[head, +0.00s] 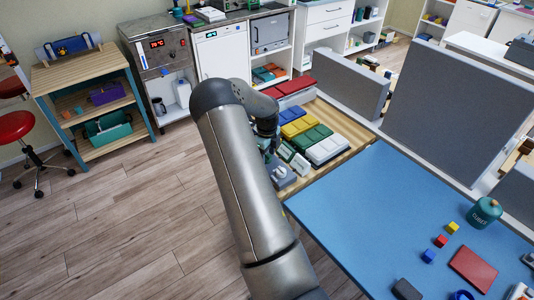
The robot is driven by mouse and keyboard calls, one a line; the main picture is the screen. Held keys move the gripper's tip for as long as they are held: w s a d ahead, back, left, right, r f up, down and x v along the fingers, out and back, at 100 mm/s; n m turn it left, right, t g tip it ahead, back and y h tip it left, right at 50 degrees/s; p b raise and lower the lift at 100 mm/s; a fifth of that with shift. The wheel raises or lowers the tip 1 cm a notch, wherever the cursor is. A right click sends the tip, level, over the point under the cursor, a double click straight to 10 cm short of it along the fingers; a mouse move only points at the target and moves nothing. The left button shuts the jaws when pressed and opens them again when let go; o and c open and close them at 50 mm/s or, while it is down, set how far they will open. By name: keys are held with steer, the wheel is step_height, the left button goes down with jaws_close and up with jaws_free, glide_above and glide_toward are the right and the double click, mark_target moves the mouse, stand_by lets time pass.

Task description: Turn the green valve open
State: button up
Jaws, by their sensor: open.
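I cannot make out a green valve for certain in the head view. A small grey fixture (282,174) stands at the near left end of the wooden table, partly behind my arm. A small whitish block with a greenish face (299,163) is beside it. My gripper (271,152) is low behind my forearm, close to the grey fixture, and mostly hidden. It is open. I cannot tell whether it touches anything.
A blue mat (400,210) holds a teal jar (485,212), small cubes and a red book (473,268). Grey partitions (450,115) stand behind.

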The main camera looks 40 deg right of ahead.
steer(key=c, duration=1)
steer(key=shift+o, duration=0.2)
steer(key=shift+f+n+b, duration=0.15)
steer(key=shift+n+b, duration=0.15)
steer(key=shift+b, duration=0.1)
steer(key=n+b, duration=0.2)
steer(key=shift+f+n, duration=0.1)
steer(key=shift+n, duration=0.3)
steer(key=n+b, duration=0.4)
steer(key=n, duration=0.1)
steer(key=n+b, duration=0.2)
steer(key=n, duration=0.3)
steer(key=shift+r+n+b, duration=0.2)
steer(key=shift+n+b, duration=0.85)
steer(key=shift+n, duration=1.15)
